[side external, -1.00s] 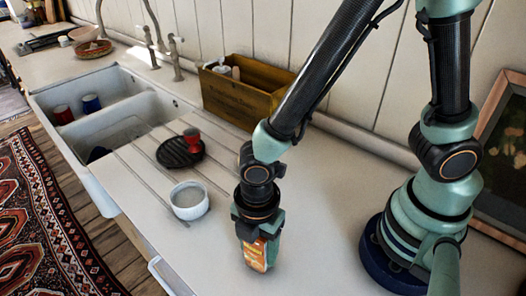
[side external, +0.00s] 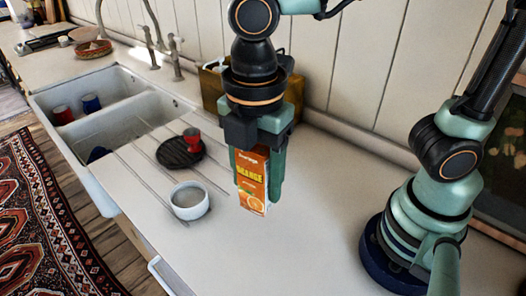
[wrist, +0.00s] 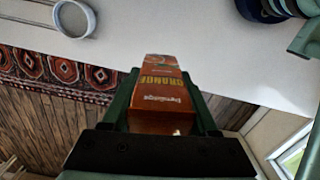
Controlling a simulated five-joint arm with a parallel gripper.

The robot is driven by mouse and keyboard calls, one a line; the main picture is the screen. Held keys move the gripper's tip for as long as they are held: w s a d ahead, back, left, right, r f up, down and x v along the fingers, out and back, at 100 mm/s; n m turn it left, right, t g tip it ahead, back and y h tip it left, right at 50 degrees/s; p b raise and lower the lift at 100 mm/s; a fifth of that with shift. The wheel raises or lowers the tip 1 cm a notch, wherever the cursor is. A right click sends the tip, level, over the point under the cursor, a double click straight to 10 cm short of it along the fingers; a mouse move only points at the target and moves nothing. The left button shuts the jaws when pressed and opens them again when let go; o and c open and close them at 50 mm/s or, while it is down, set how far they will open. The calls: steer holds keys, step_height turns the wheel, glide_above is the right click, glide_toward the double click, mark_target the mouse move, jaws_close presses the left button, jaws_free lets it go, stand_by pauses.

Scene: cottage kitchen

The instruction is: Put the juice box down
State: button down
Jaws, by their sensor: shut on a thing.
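The orange juice box (side external: 252,180) is upright, held in my gripper (side external: 260,185) in the side view. The gripper is shut on it, with one finger on each side. The box appears to hang above the white counter, to the right of the white bowl; the exact gap under it is hard to judge. In the wrist view the juice box (wrist: 160,95) sits between the two fingers of my gripper (wrist: 158,85), its printed face toward the camera.
A white bowl (side external: 190,212) stands on the counter (side external: 330,235), which is bare around the box. A red cup (side external: 192,141) stands on a dark round board (side external: 170,155). A sink (side external: 110,125) holds cups. A wooden crate (side external: 212,92) stands behind my gripper, partly hidden.

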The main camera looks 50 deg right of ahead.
steer(key=shift+w+d+r, duration=0.15)
steer(key=shift+r, duration=0.2)
steer(key=w+d+m, duration=0.4)
steer(key=d+m, duration=0.1)
steer(key=d, duration=0.4)
steer(key=w+d+m, duration=0.4)
steer(key=d+m, duration=0.1)
steer(key=d, duration=0.4)
steer(key=s+d+m, duration=0.3)
steer(key=d+m, duration=0.2)
steer(key=d, duration=0.5)
steer(key=s+d+m, duration=0.3)
steer(key=d+m, duration=0.2)
steer(key=d, duration=0.5)
step_height(320, 180, down, 20)
steer(key=shift+s+a+r, duration=0.15)
steer(key=shift+r, duration=0.1)
steer(key=shift+f, duration=0.1)
steer(key=shift+c, duration=0.8)
jaws_free()
